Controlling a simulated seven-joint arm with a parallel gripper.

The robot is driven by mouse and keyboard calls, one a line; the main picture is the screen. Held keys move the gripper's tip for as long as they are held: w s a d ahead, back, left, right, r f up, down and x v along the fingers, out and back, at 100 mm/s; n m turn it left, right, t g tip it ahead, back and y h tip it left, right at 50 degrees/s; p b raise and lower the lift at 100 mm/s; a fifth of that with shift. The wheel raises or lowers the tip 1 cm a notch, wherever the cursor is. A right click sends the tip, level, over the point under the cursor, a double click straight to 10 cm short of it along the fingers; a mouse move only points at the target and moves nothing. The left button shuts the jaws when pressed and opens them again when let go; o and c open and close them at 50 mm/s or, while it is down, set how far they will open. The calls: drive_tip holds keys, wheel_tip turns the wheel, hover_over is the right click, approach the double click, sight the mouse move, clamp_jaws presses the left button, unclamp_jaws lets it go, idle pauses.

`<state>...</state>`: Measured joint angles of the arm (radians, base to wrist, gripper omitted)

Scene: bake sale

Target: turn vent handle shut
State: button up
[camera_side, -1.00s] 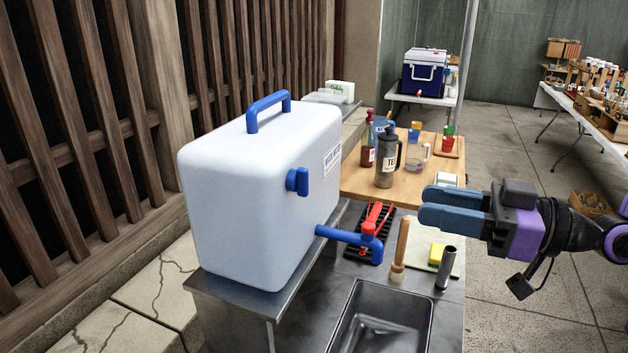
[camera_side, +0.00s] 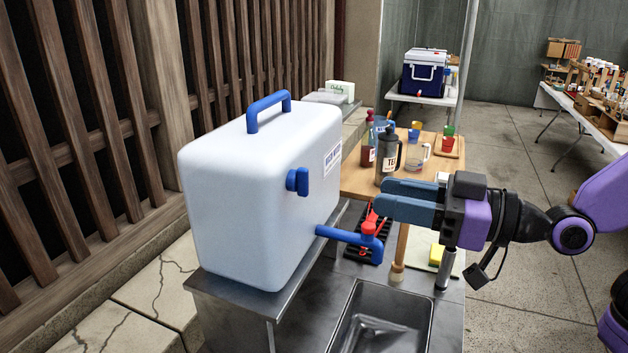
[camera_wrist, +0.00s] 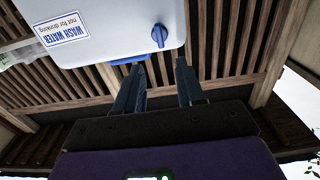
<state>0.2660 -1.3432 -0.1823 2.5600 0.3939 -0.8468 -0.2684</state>
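The vent handle (camera_side: 298,181) is a blue knob on the front face of a white wash-water container (camera_side: 245,190). In the wrist view the vent handle (camera_wrist: 159,36) stands upright near the container's edge, ahead of the fingers. My gripper (camera_side: 381,198) is open and empty, with a clear gap between the fingertips in the wrist view (camera_wrist: 162,65). It is apart from the handle, to its right in the side view, and its fingers point toward the container.
A blue tap (camera_side: 350,237) with a red lever sticks out of the container, just below my fingertips in the side view. A wooden-handled plunger (camera_side: 400,250) stands by the sink (camera_side: 392,285). A tea flask (camera_side: 387,155) stands on the wooden table behind.

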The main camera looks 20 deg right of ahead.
sight(308, 181)
drive_tip(key=x, duration=1.1)
drive_tip(key=shift+w+a, duration=0.25)
drive_tip(key=shift+a, duration=0.05)
drive_tip(key=c, duration=0.7)
